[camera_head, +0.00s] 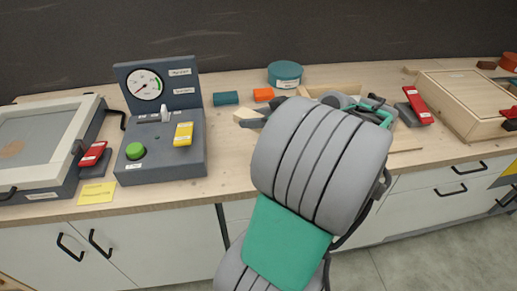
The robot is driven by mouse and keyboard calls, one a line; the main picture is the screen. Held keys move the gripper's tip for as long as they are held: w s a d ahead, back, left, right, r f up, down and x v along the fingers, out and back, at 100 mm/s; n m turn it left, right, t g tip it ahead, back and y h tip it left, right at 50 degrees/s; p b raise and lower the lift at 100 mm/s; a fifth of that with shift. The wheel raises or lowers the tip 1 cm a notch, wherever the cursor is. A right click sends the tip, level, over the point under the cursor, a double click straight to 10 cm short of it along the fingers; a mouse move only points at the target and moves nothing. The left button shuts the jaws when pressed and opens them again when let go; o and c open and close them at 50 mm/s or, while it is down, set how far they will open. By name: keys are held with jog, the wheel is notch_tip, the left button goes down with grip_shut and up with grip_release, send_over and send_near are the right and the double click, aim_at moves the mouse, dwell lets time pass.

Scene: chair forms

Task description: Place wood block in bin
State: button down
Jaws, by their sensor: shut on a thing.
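A pale wood block (247,115) shows just left of my large grey arm, above the worktop. The dark tip of my gripper (254,122) is against it and shut on it; my arm hides most of the gripper and the far side of the block. A shallow light-wood bin or tray (322,89) is behind and to the right, its inside largely covered by my arm. I cannot tell whether anything lies in it.
A teal cylinder (225,98), an orange block (263,94) and a round teal tin (285,74) stand behind the gripper. A grey gauge console (160,150) is left. A wooden box (458,105) is right. Bare worktop (228,165) lies between console and arm.

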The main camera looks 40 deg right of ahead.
jog(key=s+d+f+b, duration=0.1)
jog(key=s+d, duration=0.2)
jog(key=s, duration=0.3)
jog(key=b, duration=0.1)
send_over(243, 145)
jog(key=f, duration=0.9)
jog(key=shift+s+f, duration=0.1)
jog(key=shift+s, duration=0.1)
jog(key=shift+w+f+b, duration=0.15)
jog(key=shift+f, duration=0.8)
jog(key=shift+w+f+b, duration=0.15)
jog(key=shift+f, duration=0.75)
jog(key=c, duration=1.3)
grip_release()
jog(key=shift+f, duration=0.2)
jog(key=o, duration=0.5)
jog(key=shift+c, duration=0.2)
jog(key=shift+r, duration=0.15)
